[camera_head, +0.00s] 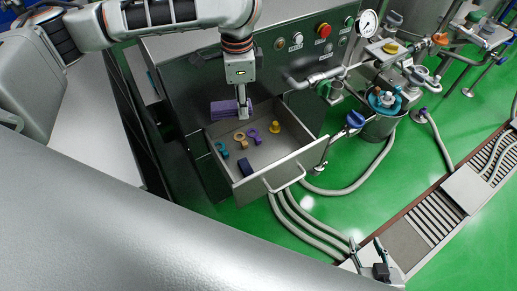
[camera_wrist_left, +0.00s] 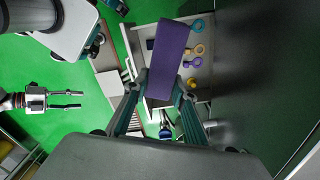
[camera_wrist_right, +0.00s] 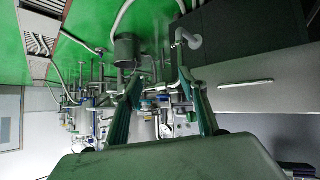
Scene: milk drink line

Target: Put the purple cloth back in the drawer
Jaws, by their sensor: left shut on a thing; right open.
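The purple cloth (camera_head: 224,109) looks like a folded flat block. My left gripper (camera_head: 243,112) is shut on it and holds it above the back left part of the open drawer (camera_head: 292,157). In the left wrist view the cloth (camera_wrist_left: 168,50) sticks out from between the fingertips (camera_wrist_left: 161,86), with part of the drawer behind it. I cannot tell whether the cloth touches the drawer. My right gripper (camera_head: 366,258) is open and empty, low at the right, apart from the drawer; in the right wrist view its fingers (camera_wrist_right: 160,85) are spread.
The drawer holds a yellow piece (camera_head: 273,127), a purple piece (camera_head: 253,136), a tan ring (camera_head: 240,138), a teal piece (camera_head: 221,149) and a dark blue block (camera_head: 245,167). Bare drawer floor lies between them. A bucket (camera_head: 380,125) and hoses stand at the right.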

